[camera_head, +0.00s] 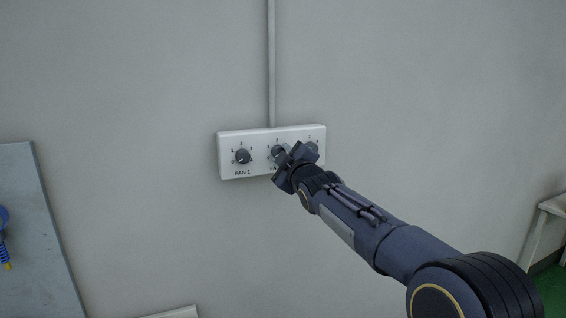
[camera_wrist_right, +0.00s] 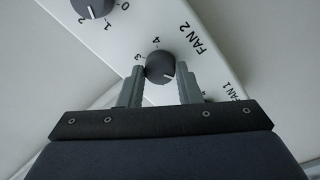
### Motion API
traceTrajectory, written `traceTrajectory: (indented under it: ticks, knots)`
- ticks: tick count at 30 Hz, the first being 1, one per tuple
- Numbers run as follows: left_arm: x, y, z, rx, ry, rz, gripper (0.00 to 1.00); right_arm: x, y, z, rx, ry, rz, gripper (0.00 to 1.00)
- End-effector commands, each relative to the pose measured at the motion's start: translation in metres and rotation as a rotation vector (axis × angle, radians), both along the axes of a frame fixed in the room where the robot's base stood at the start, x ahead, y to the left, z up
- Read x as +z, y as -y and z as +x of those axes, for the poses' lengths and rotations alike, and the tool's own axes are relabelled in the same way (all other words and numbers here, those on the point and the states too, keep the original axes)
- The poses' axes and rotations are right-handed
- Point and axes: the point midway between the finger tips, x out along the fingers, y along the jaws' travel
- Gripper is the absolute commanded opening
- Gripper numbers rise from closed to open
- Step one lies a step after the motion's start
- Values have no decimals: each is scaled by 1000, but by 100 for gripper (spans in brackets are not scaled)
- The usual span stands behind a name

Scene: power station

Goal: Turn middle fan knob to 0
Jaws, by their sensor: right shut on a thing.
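A white fan control box (camera_head: 231,139) is on the wall, with three dark round knobs in a row. My right gripper (camera_head: 285,158) is at the middle knob (camera_head: 278,150), partly covering it and the FAN 2 label. In the right wrist view, the FAN 2 knob (camera_wrist_right: 160,66) sits between the two grey fingers, which are shut on its sides. Its white pointer mark is at its lower right; the digits 3 and 4 show beside the knob, while its 0 cannot be made out. My left gripper is not in view.
The FAN 1 knob (camera_head: 242,156) is on the left. The right-hand knob (camera_head: 312,147) is partly behind my gripper; it also shows at the top of the right wrist view (camera_wrist_right: 92,6). A grey conduit (camera_head: 271,65) runs up from the box.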

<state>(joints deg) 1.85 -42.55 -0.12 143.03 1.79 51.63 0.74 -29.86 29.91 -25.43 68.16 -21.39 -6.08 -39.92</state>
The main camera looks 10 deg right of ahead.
Motion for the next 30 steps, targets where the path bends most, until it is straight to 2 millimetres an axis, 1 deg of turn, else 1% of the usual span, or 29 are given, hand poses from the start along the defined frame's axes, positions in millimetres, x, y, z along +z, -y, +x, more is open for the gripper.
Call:
traceTrajectory:
  ticks: [1,6,20,21,25,30]
  knots:
    - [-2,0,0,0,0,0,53,-4,0,0,-1,-2,-17,8]
    - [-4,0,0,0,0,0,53,-3,0,0,-1,4,-49,8]
    - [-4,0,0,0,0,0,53,-2,0,0,-1,6,-60,8]
    - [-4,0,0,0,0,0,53,-2,0,1,-1,6,-60,36]
    - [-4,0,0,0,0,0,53,-2,0,0,0,8,-59,53]
    - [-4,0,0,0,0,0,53,-1,0,0,0,9,-57,53]
